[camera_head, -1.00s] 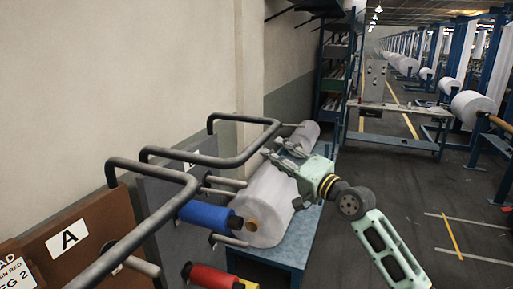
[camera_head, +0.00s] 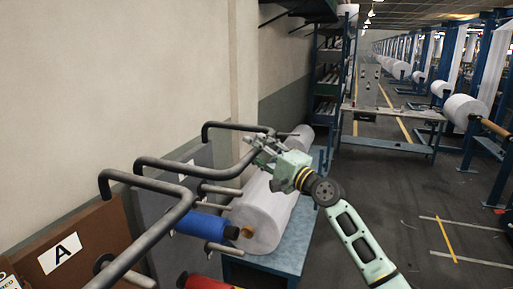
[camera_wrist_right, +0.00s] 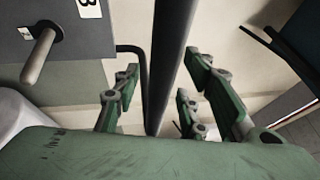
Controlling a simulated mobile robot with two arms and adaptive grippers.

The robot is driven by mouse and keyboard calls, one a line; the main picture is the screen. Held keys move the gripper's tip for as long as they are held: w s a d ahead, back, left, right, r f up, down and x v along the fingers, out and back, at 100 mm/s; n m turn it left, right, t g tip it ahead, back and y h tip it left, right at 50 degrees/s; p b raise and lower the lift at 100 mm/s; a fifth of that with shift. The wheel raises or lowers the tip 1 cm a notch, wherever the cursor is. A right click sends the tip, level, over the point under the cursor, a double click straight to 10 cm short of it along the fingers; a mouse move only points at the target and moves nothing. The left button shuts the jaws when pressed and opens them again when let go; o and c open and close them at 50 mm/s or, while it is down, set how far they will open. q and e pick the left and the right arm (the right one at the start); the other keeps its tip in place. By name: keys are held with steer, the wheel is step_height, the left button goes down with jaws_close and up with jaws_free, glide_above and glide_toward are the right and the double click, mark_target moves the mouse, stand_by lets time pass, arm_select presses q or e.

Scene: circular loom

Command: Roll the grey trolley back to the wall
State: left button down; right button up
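The grey trolley (camera_head: 144,206) stands along the wall at the left, behind a brown panel marked A. Its dark tubular handle (camera_head: 180,167) sticks out to the right, away from the wall. My right gripper (camera_head: 258,146) is at the outer crossbar of this handle. In the right wrist view the dark bar (camera_wrist_right: 165,60) runs between the fingers of my right gripper (camera_wrist_right: 160,100). The fingers are spread on both sides of it, with a gap at the left; contact is unclear. A grey panel with a B label (camera_wrist_right: 88,8) shows there too. My left gripper is out of view.
The brown panel (camera_head: 85,245) with its own handle is in front. Blue (camera_head: 205,223) and red (camera_head: 205,282) spools stick out on pegs. A large white roll (camera_head: 262,215) lies on a blue table (camera_head: 285,258) close by. Floor is free at the right.

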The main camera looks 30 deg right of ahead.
jaws_close()
stand_by(0.4)
steer(key=shift+a+f, duration=0.1)
stand_by(0.3)
